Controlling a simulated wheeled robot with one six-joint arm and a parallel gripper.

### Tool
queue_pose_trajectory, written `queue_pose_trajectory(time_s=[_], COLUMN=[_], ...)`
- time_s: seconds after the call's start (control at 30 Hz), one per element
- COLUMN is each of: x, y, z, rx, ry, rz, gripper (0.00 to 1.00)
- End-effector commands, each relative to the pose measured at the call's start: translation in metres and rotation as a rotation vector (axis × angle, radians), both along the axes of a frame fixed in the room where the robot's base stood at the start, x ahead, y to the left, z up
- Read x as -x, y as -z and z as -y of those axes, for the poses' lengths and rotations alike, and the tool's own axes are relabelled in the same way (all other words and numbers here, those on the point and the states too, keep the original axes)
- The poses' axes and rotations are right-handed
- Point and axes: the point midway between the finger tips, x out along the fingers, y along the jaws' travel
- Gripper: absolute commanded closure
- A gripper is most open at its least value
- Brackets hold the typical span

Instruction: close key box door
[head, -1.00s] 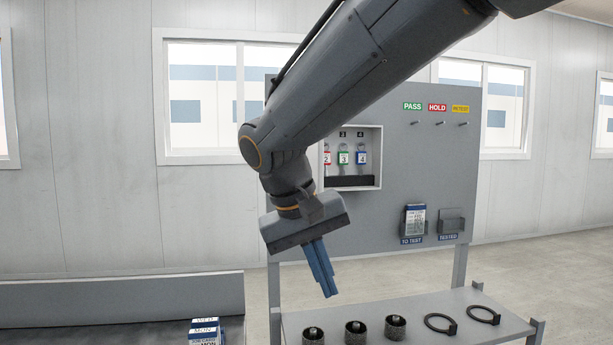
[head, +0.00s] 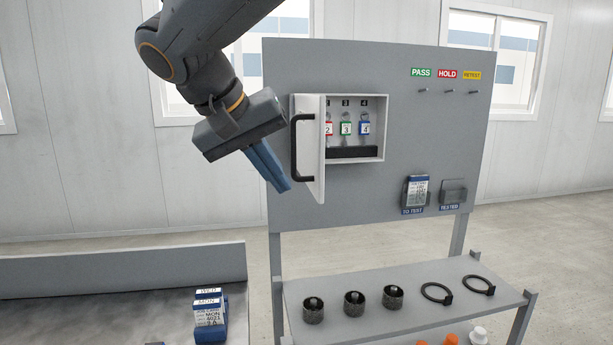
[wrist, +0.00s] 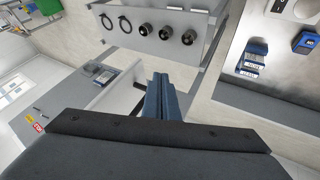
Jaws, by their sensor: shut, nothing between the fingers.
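The key box (head: 357,155) is set in the grey panel, and its white door (head: 311,150) stands open, swung out towards me on the left side. A black handle (head: 297,148) is on the door's outer face.
The grey panel (head: 420,140) carries PASS, HOLD and RETEST hooks and two card holders (head: 416,193). Below, a shelf (head: 410,312) holds dark cylinders and black rings. A bench (head: 120,310) with blue card boxes (head: 209,312) is at lower left.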

Motion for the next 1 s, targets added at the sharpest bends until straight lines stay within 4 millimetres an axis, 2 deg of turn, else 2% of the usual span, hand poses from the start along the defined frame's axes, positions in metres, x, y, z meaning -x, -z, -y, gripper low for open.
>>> queue_pose_trajectory(time_s=[0.1, 0.2, 0.4, 1.0], x=[-0.010, -0.013, -0.017, -0.023], y=[0.017, 0.012, 0.014, 0.015], z=[0.009, 0.025, 0.042, 0.049], rx=[0.002, 0.000, 0.000, -0.001], ry=[0.001, 0.001, 0.000, -0.024], rz=[-0.003, 0.001, 0.000, 0.000], gripper=[1.00, 1.00, 1.00, 1.00])
